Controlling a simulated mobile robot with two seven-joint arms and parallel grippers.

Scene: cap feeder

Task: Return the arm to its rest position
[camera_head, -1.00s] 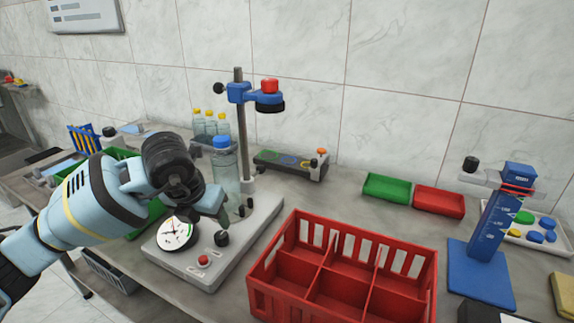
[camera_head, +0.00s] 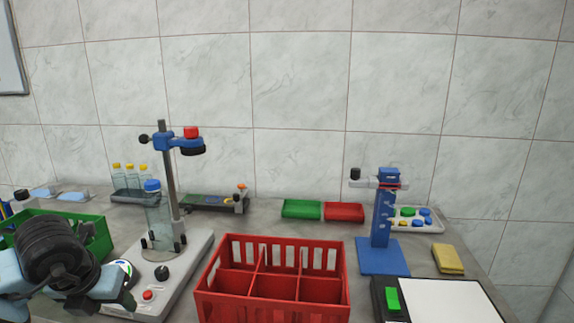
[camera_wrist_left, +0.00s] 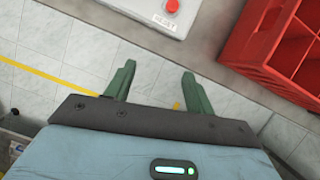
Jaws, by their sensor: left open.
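My left arm comes in at the lower left of the head view, with its gripper (camera_head: 122,292) low in front of the capping stand's base. In the left wrist view the left gripper (camera_wrist_left: 155,85) has its two green fingers apart with nothing between them, above the floor just off the bench edge. The capping stand (camera_head: 170,190) has a blue arm with a red knob. A clear bottle with a blue cap (camera_head: 157,215) stands upright on its base, apart from my gripper. My right gripper is not in view.
A red divided crate (camera_head: 272,292) stands right of the stand; its corner also shows in the left wrist view (camera_wrist_left: 262,45). A green crate (camera_head: 95,232) is behind my left arm. A blue stand (camera_head: 383,225) and small green (camera_head: 301,209) and red (camera_head: 343,212) trays are farther right.

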